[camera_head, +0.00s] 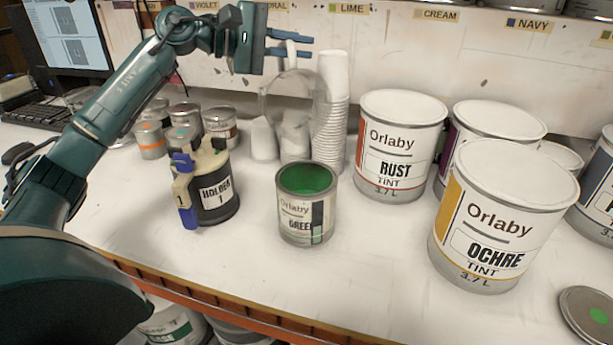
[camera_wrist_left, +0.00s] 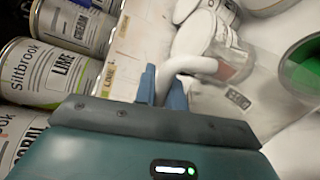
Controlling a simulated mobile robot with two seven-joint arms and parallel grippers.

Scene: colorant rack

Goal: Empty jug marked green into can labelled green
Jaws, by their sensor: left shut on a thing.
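The clear jug (camera_head: 274,98) hangs in the air behind the green can in the head view, in front of white cups. The left wrist view shows its clear wall (camera_wrist_left: 262,84) and a small dark label, too blurred to read surely. My left gripper (camera_head: 292,46) is shut on the jug's white handle (camera_wrist_left: 190,65). The can labelled GREEN (camera_head: 293,222) stands upright and open on the bench, with green inside; it also shows in the left wrist view (camera_wrist_left: 305,68). I cannot tell what the jug contains. My right gripper is not in view.
A tall cup stack (camera_head: 333,110) stands behind. The rust tint can (camera_head: 400,145) and ochre tint can (camera_head: 497,220) stand right. A lid with a green dot (camera_head: 585,318) lies front right.

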